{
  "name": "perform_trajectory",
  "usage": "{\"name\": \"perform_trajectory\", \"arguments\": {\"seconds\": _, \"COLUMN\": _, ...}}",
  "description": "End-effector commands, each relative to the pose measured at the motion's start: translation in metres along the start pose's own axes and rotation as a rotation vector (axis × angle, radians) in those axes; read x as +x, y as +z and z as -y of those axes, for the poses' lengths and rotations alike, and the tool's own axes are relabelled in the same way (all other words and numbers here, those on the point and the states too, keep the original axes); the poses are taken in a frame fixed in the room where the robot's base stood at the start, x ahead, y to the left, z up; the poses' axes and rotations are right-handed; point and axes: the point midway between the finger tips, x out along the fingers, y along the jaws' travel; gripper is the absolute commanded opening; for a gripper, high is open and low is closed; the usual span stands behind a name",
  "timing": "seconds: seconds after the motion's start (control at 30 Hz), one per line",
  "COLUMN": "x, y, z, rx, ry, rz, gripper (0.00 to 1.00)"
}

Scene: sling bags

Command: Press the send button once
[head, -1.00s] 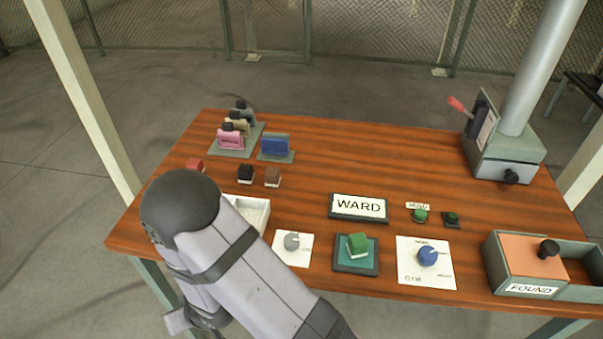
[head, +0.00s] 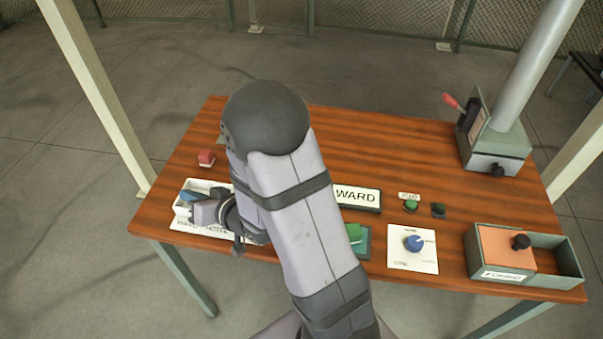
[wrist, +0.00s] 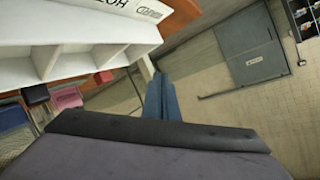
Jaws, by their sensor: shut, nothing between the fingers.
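A green button (head: 411,206) sits on the table right of the WARD sign, with a small label (head: 409,196) behind it that seems to read SEND. A darker green button (head: 438,210) sits just right of it. My gripper (head: 188,196) is at the table's left side, over or in the white tray (head: 183,208), well left of the green button. Its blue fingers are together and empty. They also show in the wrist view (wrist: 162,95), where no green button is visible.
My arm crosses the table's middle and hides part of it. The WARD sign (head: 358,196), a blue knob on a white card (head: 399,259), and a FOUND box (head: 482,260) stand right of it. A grey machine with a pipe (head: 490,150) stands at the back right.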

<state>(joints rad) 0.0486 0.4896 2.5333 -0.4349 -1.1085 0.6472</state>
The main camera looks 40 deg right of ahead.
Motion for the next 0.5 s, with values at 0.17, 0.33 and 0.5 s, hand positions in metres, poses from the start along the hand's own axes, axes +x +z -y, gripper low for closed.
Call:
{"name": "perform_trajectory", "arguments": {"seconds": 0.17, "x": -0.024, "y": -0.082, "z": -0.018, "rx": 0.091, "ry": 0.104, "rz": -0.141, "gripper": 0.00}}
{"name": "perform_trajectory", "arguments": {"seconds": 0.33, "x": -0.052, "y": -0.149, "z": -0.038, "rx": 0.182, "ry": 0.194, "rz": -0.276, "gripper": 0.00}}
{"name": "perform_trajectory", "arguments": {"seconds": 0.5, "x": -0.089, "y": -0.213, "z": -0.057, "rx": 0.277, "ry": 0.272, "rz": -0.416, "gripper": 0.00}}
